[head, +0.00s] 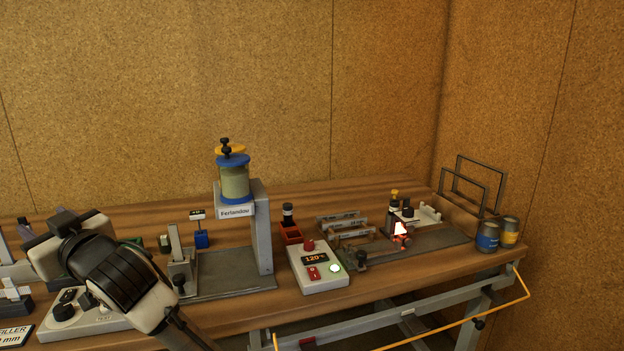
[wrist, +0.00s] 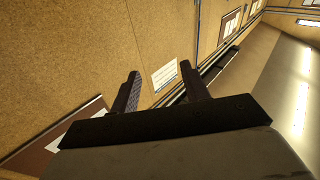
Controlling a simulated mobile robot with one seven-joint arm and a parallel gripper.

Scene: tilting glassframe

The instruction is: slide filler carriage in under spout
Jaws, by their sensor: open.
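The filler stand (head: 263,235) carries a blue-lidded jar (head: 235,182) of pale contents on an arm labelled "Ferlandou". I cannot make out the spout below that arm. A grey carriage (head: 182,268) with an upright plate and a black knob (head: 179,281) sits at the left end of a dark base plate (head: 230,279). It is left of the space under the jar. My gripper (head: 42,224) is at the far left, apart from the carriage, and my arm crosses in front. In the wrist view my gripper (wrist: 160,70) is open and empty, facing walls and ceiling.
A control box (head: 318,270) with a "120" display stands right of the filler. Further right are a fixture with grey bars (head: 343,222), a red lamp-like part (head: 401,234) and cans (head: 487,236). A yellow rail (head: 440,327) runs along the bench front.

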